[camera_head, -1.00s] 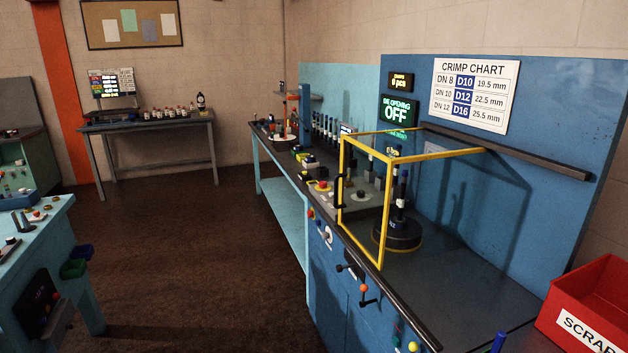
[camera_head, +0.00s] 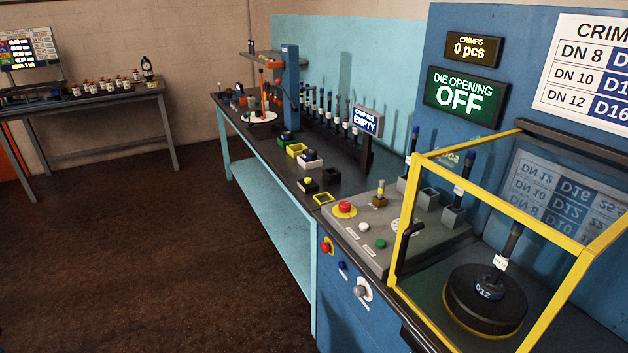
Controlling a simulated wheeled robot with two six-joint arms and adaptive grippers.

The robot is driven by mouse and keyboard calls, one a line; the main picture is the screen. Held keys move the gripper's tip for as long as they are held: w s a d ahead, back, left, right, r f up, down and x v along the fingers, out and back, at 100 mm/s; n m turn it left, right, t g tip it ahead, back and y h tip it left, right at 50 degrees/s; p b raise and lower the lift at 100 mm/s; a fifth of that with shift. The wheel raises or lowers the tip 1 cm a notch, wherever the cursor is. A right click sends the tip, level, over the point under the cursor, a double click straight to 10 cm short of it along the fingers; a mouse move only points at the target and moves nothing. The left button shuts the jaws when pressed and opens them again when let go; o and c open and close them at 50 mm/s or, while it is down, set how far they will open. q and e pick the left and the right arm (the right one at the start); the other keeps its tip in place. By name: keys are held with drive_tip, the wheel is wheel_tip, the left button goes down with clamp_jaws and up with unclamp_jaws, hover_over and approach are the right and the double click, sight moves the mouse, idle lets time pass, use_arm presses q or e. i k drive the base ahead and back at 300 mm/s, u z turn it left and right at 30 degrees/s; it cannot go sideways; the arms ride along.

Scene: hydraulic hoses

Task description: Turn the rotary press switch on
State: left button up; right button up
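A grey rotary knob (camera_head: 360,291) on a white plate is on the blue front of the press bench, below the control panel. I take it to be the rotary press switch; its label is too small to read. The display (camera_head: 464,97) on the blue back wall reads "DIE OPENING OFF". The press (camera_head: 487,300) is a dark round die marked D12 with a hose piece standing in it, behind a yellow-framed clear guard (camera_head: 500,196). Neither of my grippers is in view.
The grey control panel (camera_head: 362,243) carries a red mushroom button (camera_head: 345,208) and a green button (camera_head: 381,243). A red knob (camera_head: 326,246) and a blue knob (camera_head: 342,267) sit left of the grey one. The brown floor (camera_head: 170,270) at left is clear.

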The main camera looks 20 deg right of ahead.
sight(344, 207)
drive_tip(key=i, duration=1.5)
drive_tip(key=z, duration=1.55)
